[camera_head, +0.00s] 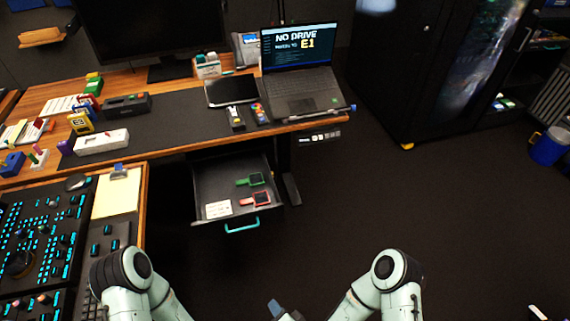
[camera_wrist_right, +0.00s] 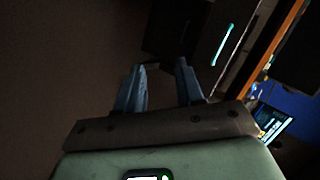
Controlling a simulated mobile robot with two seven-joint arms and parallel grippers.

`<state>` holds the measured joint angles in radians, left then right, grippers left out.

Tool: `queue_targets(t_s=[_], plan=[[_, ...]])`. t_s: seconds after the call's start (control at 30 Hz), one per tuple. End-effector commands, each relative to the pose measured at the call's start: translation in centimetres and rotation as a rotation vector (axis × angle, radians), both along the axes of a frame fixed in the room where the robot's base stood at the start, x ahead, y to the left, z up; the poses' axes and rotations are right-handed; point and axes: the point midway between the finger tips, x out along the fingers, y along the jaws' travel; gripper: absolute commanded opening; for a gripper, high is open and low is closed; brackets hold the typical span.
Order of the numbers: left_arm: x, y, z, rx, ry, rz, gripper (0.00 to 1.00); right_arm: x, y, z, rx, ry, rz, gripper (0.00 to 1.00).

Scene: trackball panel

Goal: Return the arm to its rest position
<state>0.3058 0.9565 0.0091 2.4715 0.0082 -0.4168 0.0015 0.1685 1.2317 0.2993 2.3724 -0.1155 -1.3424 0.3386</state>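My right arm (camera_head: 388,283) is folded at the bottom right of the head view. The blue fingers of my right gripper (camera_head: 276,309) show at the bottom edge, over the floor. In the right wrist view the two fingers of the right gripper (camera_wrist_right: 159,88) stand apart with nothing between them, so it is open and empty. It is in free air, clear of the drawer. My left arm (camera_head: 130,283) is folded at the bottom left, in front of the console. The left gripper is out of view.
An open drawer (camera_head: 236,216) with a teal handle (camera_head: 242,226) juts out under the desk (camera_head: 215,140). The trackball console (camera_head: 40,235) stands at left beside my left arm. A laptop (camera_head: 300,90) is on the desk.

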Motion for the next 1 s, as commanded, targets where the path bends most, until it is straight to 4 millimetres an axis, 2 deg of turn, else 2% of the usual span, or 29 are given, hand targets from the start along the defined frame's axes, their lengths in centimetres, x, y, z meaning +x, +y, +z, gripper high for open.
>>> queue_targets(t_s=[0.03, 0.1, 0.2, 0.3, 0.43, 0.5, 0.7, 0.9, 1.0], plan=[[0.1, 0.0, -1.3, 0.002, -0.007, 0.002, 0.43, -0.9, -2.1, -2.7, -0.073, 0.066, 0.050, 0.37], [0.4, 0.1, -2.3, 0.005, -0.018, 0.005, 0.43, -2.7, -4.8, -5.5, -0.164, 0.176, 0.130, 0.37], [1.0, 0.2, -3.5, 0.010, -0.037, 0.012, 0.43, -5.8, -8.6, -8.5, -0.256, 0.333, 0.229, 0.37], [1.5, 0.2, -4.6, 0.012, -0.052, 0.015, 0.43, -9.0, -12.0, -10.3, -0.308, 0.483, 0.309, 0.37], [2.1, 0.4, -5.8, 0.018, -0.071, 0.020, 0.43, -13.2, -15.6, -11.2, -0.326, 0.665, 0.394, 0.37], [1.6, 0.2, -2.2, 0.012, -0.058, 0.015, 0.43, -13.3, -14.9, -7.8, -0.318, 0.657, 0.405, 0.37], [0.9, 0.0, 3.1, 0.001, -0.017, 0.000, 0.43, -13.9, -14.6, -2.5, -0.303, 0.690, 0.426, 0.37], [1.0, -0.3, 7.6, -0.010, 0.015, -0.012, 0.43, -13.7, -14.3, 2.0, -0.291, 0.715, 0.445, 0.37], [1.2, -0.3, 8.6, -0.013, 0.022, -0.015, 0.43, -13.5, -14.2, 3.0, -0.288, 0.721, 0.451, 0.37]])
